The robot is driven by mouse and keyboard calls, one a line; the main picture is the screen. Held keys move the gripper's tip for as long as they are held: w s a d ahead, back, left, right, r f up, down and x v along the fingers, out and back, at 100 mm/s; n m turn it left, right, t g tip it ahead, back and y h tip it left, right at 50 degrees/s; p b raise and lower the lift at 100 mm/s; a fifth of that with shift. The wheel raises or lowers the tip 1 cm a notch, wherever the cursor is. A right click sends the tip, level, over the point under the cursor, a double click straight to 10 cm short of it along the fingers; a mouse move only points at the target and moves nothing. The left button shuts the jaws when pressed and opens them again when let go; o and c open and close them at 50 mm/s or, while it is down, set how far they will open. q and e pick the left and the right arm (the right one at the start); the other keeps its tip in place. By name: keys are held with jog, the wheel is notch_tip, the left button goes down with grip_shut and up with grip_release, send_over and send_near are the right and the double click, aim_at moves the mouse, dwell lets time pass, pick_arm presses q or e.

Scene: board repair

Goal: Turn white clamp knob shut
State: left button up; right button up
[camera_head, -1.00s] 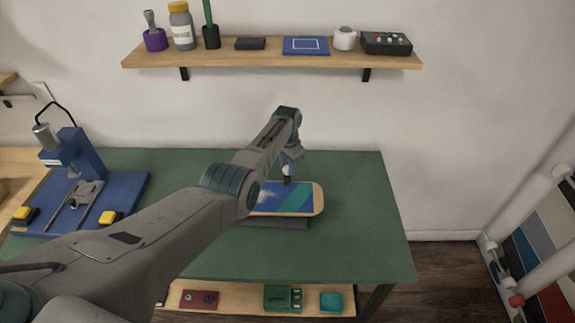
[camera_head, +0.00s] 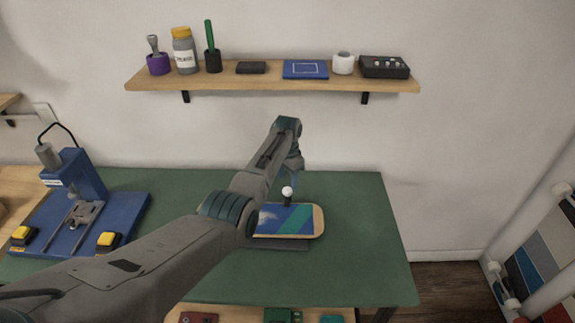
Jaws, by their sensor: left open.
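The white clamp knob (camera_head: 287,191) is a small round ball on a dark post. It stands over the far edge of the board (camera_head: 300,219), which has a blue and green face and a pale wooden rim. The board lies on a dark grey base on the green table. My left gripper (camera_head: 294,173) is open and points down just above and behind the knob; its fingertips are small and partly hidden. I cannot tell whether it touches the knob. My left forearm covers the board's left end. My right gripper is not in view.
A blue press (camera_head: 78,185) with yellow buttons stands on the table's left. A wall shelf (camera_head: 225,82) with jars and boxes hangs behind. The green table (camera_head: 360,240) is clear to the right of the board.

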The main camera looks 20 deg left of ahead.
aim_at(287, 190)
pick_arm(q)
notch_tip(287, 190, up, 7)
jog(key=b, duration=0.1)
jog(key=shift+f, duration=0.2)
jog(key=shift+f, duration=0.1)
